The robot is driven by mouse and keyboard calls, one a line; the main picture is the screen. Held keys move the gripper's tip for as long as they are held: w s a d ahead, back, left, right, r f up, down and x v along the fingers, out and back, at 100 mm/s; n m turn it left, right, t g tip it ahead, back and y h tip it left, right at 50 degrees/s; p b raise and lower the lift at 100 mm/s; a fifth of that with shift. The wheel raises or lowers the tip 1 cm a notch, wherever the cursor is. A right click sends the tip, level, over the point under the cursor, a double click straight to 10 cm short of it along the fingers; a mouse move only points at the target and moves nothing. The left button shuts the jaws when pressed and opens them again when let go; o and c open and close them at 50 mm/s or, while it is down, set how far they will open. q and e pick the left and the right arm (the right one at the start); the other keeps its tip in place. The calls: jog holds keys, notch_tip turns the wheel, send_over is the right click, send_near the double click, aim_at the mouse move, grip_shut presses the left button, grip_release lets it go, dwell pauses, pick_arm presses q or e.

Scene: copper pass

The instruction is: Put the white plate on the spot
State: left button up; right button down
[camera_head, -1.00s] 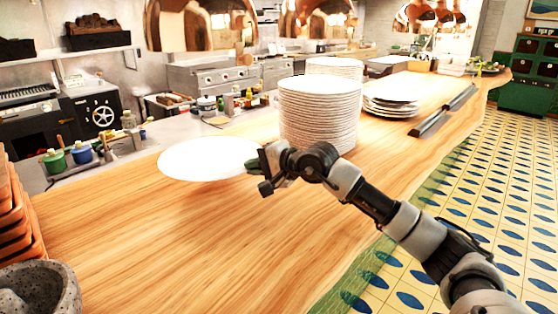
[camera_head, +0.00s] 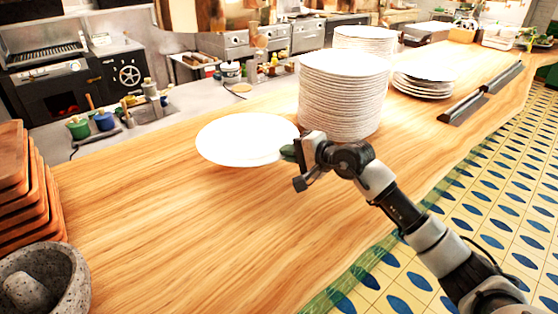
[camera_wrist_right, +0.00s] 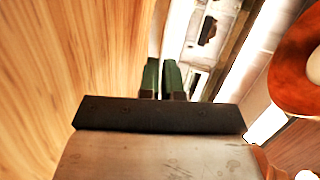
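The white plate (camera_head: 245,138) is roughly level over the wooden counter, left of the tall plate stack. My right gripper (camera_head: 290,152) is at the plate's right edge, its green fingers closed on the rim. How high the plate is above the wood is hard to tell. In the right wrist view the green fingers (camera_wrist_right: 161,78) are close together, and the plate is hard to make out there. I cannot make out a marked spot on the counter. My left gripper is not in view.
A tall plate stack (camera_head: 342,95) stands just behind my right gripper, with another stack (camera_head: 365,40) and a low pile (camera_head: 424,82) beyond. A stone mortar (camera_head: 70,278) and brown stacked trays (camera_head: 28,185) stand at left. The front middle of the counter (camera_head: 190,235) is bare.

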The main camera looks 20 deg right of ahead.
aim_at(280, 178)
jog(key=x, duration=0.3)
jog(key=shift+f, duration=0.2)
notch_tip(280, 178, down, 4)
jog(key=shift+f+p, duration=0.1)
jog(key=shift+p, duration=0.6)
jog(key=shift+f, duration=0.1)
jog(key=c, duration=1.3)
grip_release()
jog(key=shift+s+f, duration=0.1)
jog(key=shift+s, duration=0.05)
